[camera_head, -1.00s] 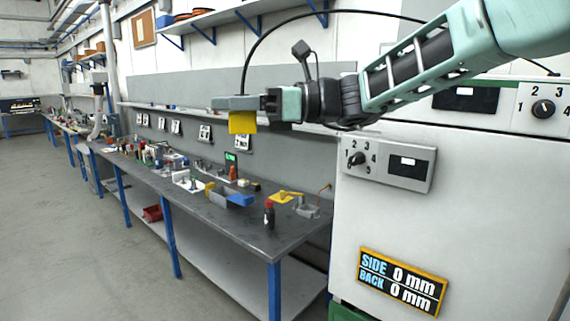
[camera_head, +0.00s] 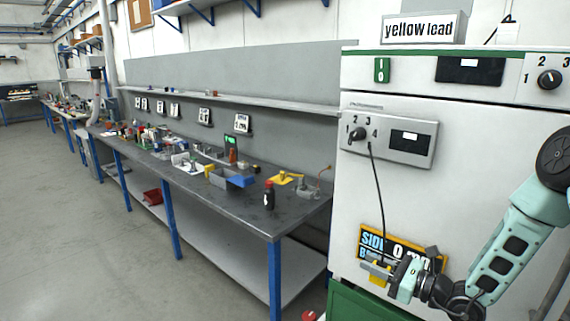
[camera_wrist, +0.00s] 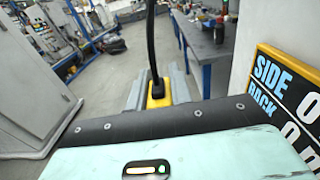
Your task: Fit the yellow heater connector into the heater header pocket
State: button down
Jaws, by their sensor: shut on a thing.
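My gripper (camera_head: 378,271) is low in front of the white cabinet, before the lower part of its SIDE/BACK display. It is shut on the yellow heater connector (camera_head: 375,269), which is small and partly hidden in the head view. In the wrist view the yellow connector (camera_wrist: 157,94) sits between the grey fingers (camera_wrist: 158,88), with a black cable (camera_wrist: 151,40) rising from its top. I cannot make out the heater header pocket in either view.
The white cabinet (camera_head: 460,190) carries a dial panel (camera_head: 388,139), a SIDE/BACK display (camera_head: 372,240) partly covered by my gripper, and a "yellow lead" sign (camera_head: 418,29) on top. A green part (camera_head: 362,304) lies below. A long cluttered workbench (camera_head: 255,218) stands left, with open floor beyond.

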jog(key=s+d+f+m+t+h+b, duration=0.1)
jog(key=s+d+f+m+t+h, duration=0.5)
jog(key=s+d+f+m+h, duration=0.4)
jog(key=s+f+h, duration=0.3)
jog(key=h, duration=0.1)
jog(key=shift+d+f+t+b, duration=0.3)
jog(key=shift+d+b, duration=0.1)
